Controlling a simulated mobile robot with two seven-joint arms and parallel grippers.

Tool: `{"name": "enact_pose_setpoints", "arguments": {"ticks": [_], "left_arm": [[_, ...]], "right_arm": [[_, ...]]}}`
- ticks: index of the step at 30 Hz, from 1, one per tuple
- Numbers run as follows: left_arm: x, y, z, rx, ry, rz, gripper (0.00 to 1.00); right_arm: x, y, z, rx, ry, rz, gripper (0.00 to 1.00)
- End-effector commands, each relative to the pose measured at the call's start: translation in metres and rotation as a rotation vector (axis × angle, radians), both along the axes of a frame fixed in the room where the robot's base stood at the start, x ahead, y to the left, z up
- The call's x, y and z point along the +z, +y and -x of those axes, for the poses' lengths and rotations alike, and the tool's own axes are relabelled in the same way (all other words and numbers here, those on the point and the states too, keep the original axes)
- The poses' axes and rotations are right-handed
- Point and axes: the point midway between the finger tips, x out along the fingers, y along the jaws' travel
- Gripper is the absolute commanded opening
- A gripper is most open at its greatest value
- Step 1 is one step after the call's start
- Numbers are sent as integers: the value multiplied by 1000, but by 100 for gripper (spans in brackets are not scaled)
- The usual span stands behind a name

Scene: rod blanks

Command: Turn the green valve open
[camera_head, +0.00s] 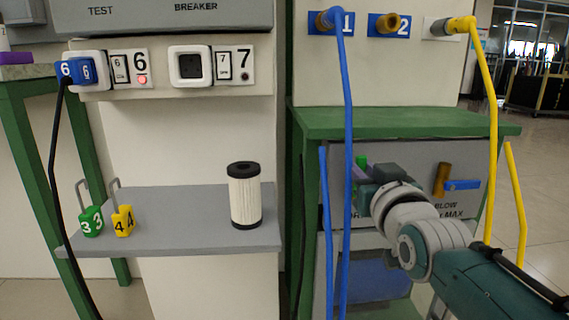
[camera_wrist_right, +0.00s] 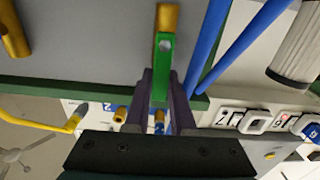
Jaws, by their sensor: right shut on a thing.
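The green valve handle (camera_wrist_right: 162,72) shows in the right wrist view, running in line with a brass pipe stub (camera_wrist_right: 168,17). My right gripper (camera_wrist_right: 160,88) is shut on this handle, with a dark purple finger on each side of it. In the head view only a small green tip of the valve (camera_head: 361,161) shows above the right gripper (camera_head: 355,188). My wrist and arm hide the rest of the valve there. My left gripper is not in view.
A blue hose (camera_head: 347,120) hangs close left of my right gripper. Yellow hoses (camera_head: 491,130) hang near my right arm. A filter (camera_head: 245,196) stands on the grey shelf (camera_head: 180,225).

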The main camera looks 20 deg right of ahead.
Motion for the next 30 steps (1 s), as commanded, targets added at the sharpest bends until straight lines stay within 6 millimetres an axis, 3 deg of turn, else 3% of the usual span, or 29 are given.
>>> {"name": "enact_pose_setpoints", "arguments": {"ticks": [3,4,11,21,30], "left_arm": [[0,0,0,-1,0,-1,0],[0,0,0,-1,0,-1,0],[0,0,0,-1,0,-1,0],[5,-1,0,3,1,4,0],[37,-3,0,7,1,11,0]], "right_arm": [[-4,0,1,1,11,2,0],[-4,0,1,1,11,2,26],[-2,0,0,1,6,1,52],[1,1,5,0,3,-1,52],[3,14,57,1,9,-1,52]]}}
